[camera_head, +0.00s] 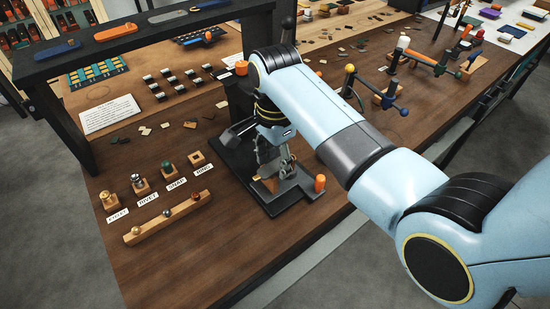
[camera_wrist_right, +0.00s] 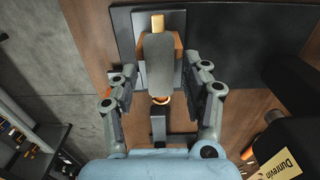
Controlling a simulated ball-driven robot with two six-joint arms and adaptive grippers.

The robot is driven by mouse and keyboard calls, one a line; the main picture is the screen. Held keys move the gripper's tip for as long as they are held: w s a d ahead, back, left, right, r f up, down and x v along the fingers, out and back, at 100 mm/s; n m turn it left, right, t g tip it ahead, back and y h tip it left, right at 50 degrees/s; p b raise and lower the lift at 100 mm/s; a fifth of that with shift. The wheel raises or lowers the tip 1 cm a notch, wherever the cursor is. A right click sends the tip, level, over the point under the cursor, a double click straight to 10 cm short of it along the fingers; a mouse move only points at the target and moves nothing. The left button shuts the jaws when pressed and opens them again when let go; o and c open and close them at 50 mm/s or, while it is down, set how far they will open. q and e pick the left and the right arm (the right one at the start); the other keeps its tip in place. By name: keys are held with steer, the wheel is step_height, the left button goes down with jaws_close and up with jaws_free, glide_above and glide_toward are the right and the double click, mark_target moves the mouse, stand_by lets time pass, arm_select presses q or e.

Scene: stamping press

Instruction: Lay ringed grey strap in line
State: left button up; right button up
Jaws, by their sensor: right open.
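My right gripper (camera_head: 270,155) is over the black press base (camera_head: 282,203) on the brown bench. In the wrist view its two fingers (camera_wrist_right: 160,86) stand apart. Between them shows a grey strip (camera_wrist_right: 160,62) with a copper-coloured ring (camera_wrist_right: 161,99) at its near end; I cannot tell if it touches the fingers. A brown block (camera_wrist_right: 177,50) and a brass-coloured piece (camera_wrist_right: 158,22) lie at its far end. A grey strap (camera_head: 168,15) lies on the black rack with other straps, among them a blue one (camera_head: 57,48). My left gripper is out of view.
An orange knob (camera_head: 319,183) stands at the press base's right. Labelled blocks with small parts (camera_head: 168,170) and a wooden bar with balls (camera_head: 167,215) are left of it. A white instruction card (camera_head: 109,115) lies further back. The bench's front left is clear.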

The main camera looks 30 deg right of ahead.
steer(key=shift+r, duration=3.5)
